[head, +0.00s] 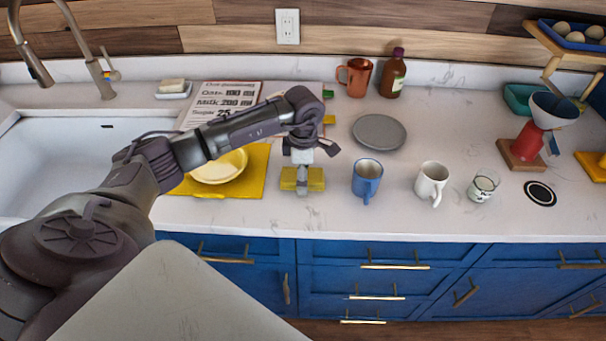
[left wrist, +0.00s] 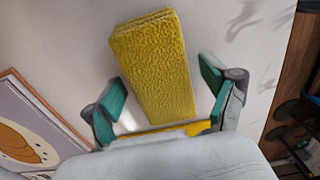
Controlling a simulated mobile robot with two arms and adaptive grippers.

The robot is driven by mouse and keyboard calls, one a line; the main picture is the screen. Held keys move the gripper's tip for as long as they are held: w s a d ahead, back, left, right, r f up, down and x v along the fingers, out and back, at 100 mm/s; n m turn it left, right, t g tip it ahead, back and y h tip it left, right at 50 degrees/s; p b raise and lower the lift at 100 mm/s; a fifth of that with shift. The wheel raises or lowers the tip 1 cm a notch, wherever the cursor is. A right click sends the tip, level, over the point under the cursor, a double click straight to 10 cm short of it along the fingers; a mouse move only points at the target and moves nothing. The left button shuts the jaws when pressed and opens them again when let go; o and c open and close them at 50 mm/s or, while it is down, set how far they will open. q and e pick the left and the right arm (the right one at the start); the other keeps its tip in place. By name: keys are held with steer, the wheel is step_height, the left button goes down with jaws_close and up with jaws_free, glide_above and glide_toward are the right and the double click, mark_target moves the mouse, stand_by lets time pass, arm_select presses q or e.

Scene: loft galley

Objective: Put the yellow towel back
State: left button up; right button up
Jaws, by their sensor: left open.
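The folded yellow towel (head: 317,180) lies on the white counter near its front edge, just right of a yellow mat. In the left wrist view the towel (left wrist: 155,70) is a long fuzzy block, slightly tilted in the picture. My left gripper (head: 303,188) is over the towel and hides its middle in the head view. In the left wrist view its teal fingers (left wrist: 162,85) are apart, one on each side of the towel's lower part, with gaps showing. My right gripper is in neither view.
Left of the towel, a yellow bowl (head: 220,167) sits on the yellow mat (head: 256,184). To the right stand a blue mug (head: 367,180), a white mug (head: 432,182) and a glass (head: 483,186). A grey plate (head: 379,132) lies behind. The sink (head: 80,160) is at left.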

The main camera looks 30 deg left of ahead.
arm_select(q)
steer(key=shift+r, duration=0.1)
steer(key=shift+r, duration=0.2)
step_height(320, 180, up, 12)
steer(key=b, duration=0.3)
steer(key=shift+f, duration=0.15)
